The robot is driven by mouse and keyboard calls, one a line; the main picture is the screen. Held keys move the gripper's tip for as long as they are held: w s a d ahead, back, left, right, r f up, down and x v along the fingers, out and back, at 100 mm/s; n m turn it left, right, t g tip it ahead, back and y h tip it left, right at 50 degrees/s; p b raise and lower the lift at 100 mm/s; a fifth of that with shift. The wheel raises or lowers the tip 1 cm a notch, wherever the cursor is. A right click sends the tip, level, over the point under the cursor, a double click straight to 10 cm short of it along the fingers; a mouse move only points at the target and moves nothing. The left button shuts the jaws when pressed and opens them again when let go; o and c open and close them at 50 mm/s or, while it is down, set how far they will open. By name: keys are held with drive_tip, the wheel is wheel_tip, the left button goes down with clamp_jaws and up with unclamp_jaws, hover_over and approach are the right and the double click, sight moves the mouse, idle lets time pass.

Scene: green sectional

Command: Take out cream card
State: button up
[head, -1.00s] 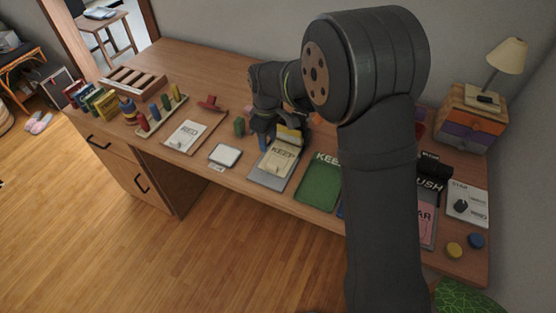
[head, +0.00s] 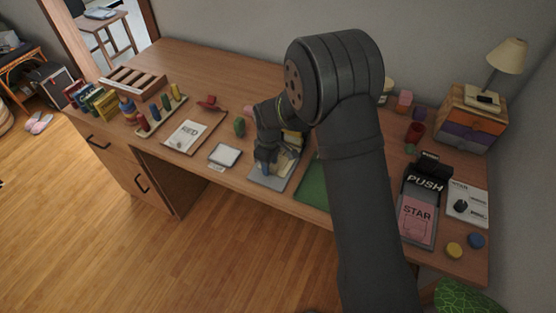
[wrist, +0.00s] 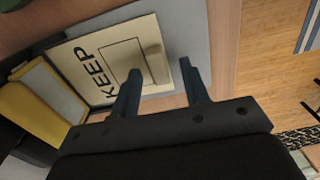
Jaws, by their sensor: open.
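The cream card (wrist: 112,62) with the word KEEP lies on a grey plate (wrist: 184,30) in the wrist view. A small cream raised tab (wrist: 155,63) stands on the card. My gripper (wrist: 160,80) is open over the card, with one finger on each side of the tab near the fingertips. I cannot tell whether the fingers touch it. A yellow block (wrist: 40,105) sits at the card's far end from the tab. In the head view my gripper (head: 264,162) is low over the grey plate (head: 268,181) and hides much of the card.
A green mat (head: 312,188) lies just right of the plate, partly behind my arm. A black PUSH device (head: 425,184) with a pink STAR card (head: 417,220) is at right.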

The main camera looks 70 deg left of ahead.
clamp_jaws()
drive_tip(key=shift+r, duration=0.15)
